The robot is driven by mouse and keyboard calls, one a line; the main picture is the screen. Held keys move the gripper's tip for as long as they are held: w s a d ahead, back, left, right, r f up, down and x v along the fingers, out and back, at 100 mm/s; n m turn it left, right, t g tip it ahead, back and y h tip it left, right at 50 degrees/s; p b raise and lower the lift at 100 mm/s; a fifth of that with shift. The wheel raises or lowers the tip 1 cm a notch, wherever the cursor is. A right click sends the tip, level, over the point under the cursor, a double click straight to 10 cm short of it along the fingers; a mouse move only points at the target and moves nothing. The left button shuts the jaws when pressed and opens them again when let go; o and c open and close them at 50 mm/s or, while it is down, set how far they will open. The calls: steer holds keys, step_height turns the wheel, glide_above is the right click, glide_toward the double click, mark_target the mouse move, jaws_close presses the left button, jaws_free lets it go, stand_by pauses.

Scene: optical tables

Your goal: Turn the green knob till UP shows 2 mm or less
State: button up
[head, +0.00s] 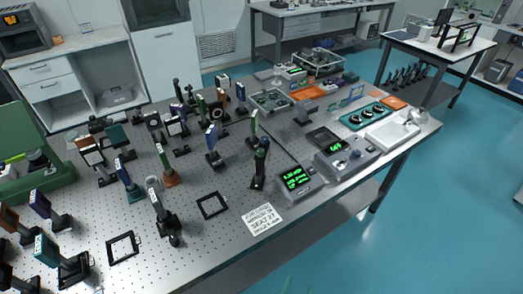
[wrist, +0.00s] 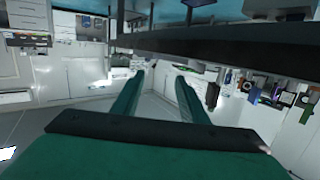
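A dark upright post mount (head: 258,168) stands on the perforated optical table, left of a grey readout box (head: 296,180). A small greenish-blue part at its top (head: 264,142) may be the green knob; it is too small to be sure. The readout box has a black screen with lines of green text, too small to read, so I cannot tell the UP value. My gripper (wrist: 160,78) shows in the wrist view with its two green fingers apart and nothing between them. It is away from the post mount. In the head view only faint green slivers show at the bottom edge.
The optical table (head: 215,238) holds many mounted optics at left and back. Flat black frames (head: 212,205) and a printed white card (head: 263,219) lie near its front edge. A second grey instrument (head: 345,157) stands right of the readout. Floor in front is clear.

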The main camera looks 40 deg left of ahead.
steer(key=w+a+r+n+y, duration=0.2)
steer(key=w+a+r+y, duration=0.2)
steer(key=w+a+r, duration=0.6)
steer(key=n+g+y, duration=0.1)
steer(key=n+y, duration=0.2)
glide_toward(260, 154)
steer(key=x, duration=1.1)
steer(key=shift+w, duration=0.2)
jaws_close()
